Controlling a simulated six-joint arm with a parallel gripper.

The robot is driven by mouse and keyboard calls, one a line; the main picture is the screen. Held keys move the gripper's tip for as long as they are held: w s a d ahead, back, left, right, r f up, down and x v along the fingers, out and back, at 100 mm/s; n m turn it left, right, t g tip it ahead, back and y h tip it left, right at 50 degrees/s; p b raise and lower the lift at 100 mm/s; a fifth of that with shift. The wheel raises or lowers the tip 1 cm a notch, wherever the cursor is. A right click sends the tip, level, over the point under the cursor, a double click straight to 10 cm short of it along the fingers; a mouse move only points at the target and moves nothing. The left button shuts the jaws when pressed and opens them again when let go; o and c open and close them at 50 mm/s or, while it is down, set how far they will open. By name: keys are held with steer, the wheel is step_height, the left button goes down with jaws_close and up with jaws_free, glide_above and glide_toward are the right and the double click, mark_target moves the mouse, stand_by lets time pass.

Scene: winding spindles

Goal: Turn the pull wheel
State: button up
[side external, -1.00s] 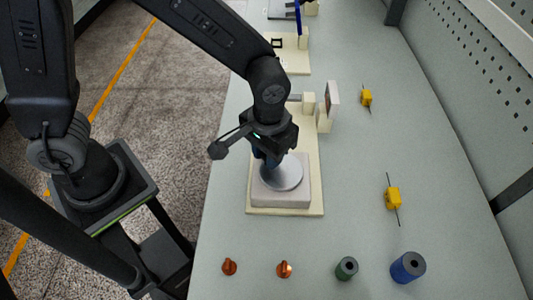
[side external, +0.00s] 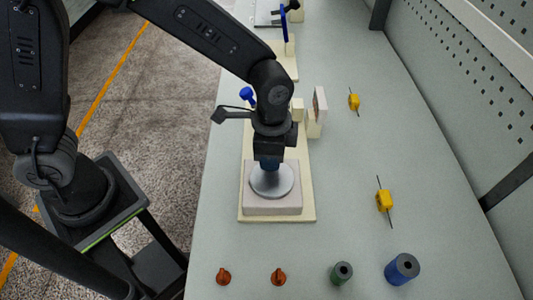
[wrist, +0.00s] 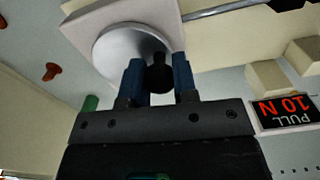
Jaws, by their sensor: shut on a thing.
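The pull wheel is a silver disc (side external: 281,183) lying flat on a pale square block (side external: 272,206), which sits on a cream base board (side external: 311,203). In the wrist view the disc (wrist: 118,45) shows ahead of my gripper (wrist: 157,70). A dark round knob (wrist: 159,76) stands near the disc's edge, between my two blue fingers, and they are shut on it. In the side view my gripper (side external: 269,163) points down at the wheel's far edge, and the knob is hidden there. A sign reading PULL 10 N (wrist: 284,111) stands beside the board.
A blue-headed piece (side external: 247,95) and cream blocks (side external: 313,128) stand behind my wrist. Yellow pieces (side external: 384,201) (side external: 354,101) lie right, with free table between.

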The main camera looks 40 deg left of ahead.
mark_target(285, 170)
steer(key=m, duration=0.2)
steer(key=d+m, duration=0.1)
steer(key=m, duration=0.1)
steer(key=w+m, duration=0.1)
steer(key=m, duration=0.1)
steer(key=shift+d, duration=0.25)
steer(key=m, duration=0.2)
steer(key=d+m, duration=0.1)
steer(key=m, duration=0.3)
steer(key=shift+d, duration=0.3)
steer(key=shift+m, duration=0.3)
steer(key=o, duration=0.9)
step_height(285, 170, up, 14)
steer(key=shift+f, duration=0.1)
